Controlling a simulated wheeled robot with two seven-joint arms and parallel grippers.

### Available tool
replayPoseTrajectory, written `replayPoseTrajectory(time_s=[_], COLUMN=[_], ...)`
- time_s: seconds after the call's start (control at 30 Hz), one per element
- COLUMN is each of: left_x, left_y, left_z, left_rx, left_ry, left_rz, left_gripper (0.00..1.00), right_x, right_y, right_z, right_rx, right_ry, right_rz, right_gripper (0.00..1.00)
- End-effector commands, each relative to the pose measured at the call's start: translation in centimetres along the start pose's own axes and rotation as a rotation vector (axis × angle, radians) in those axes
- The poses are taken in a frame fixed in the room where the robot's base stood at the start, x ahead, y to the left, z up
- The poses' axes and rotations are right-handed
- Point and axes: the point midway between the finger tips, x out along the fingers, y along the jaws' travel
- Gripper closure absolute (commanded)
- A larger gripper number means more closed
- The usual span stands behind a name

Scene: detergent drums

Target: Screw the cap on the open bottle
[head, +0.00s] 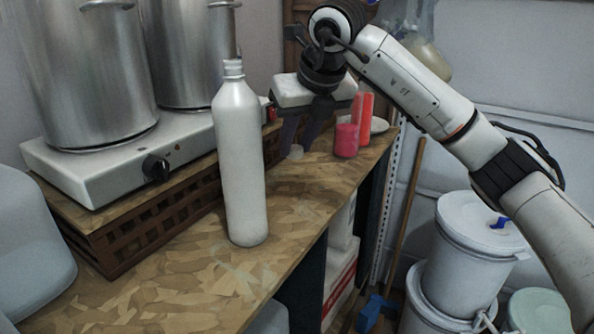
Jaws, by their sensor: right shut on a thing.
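A tall white bottle (240,160) stands upright on the wooden shelf top (180,285), with its threaded neck bare at the top. My right gripper (294,150) points down behind and to the right of the bottle, low over the shelf top. It is shut on a small pale grey cap (295,153), partly hidden by the fingers. I cannot tell whether the cap still touches the shelf top. My left gripper is not in view.
A hot plate (95,180) with two large steel pots (85,70) stands on a brown crate at the left. White drums (465,265) stand on the floor at right.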

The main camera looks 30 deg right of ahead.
Motion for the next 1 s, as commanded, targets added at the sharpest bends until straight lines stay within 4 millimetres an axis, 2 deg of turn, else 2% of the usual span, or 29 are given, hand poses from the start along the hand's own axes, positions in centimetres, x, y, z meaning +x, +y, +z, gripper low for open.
replayPoseTrajectory(time_s=[0.03,0.2,0.4,0.87,1.0], left_x=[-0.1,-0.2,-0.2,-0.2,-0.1], left_y=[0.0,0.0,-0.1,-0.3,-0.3], left_z=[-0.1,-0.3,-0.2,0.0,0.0], left_rx=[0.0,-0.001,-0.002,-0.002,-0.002], left_ry=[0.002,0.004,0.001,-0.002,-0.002], left_rz=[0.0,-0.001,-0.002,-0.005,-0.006], left_gripper=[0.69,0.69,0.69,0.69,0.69], right_x=[-1.1,-3.5,-4.8,-4.8,-3.6], right_y=[0.1,0.0,0.0,0.0,0.5], right_z=[0.8,2.1,2.8,2.7,1.4], right_rx=[0.001,0.001,-0.001,-0.008,-0.118], right_ry=[-0.004,-0.003,0.0,0.001,0.004], right_rz=[0.001,0.0,0.0,0.004,0.068], right_gripper=[0.95,0.95,0.95,0.95,0.95])
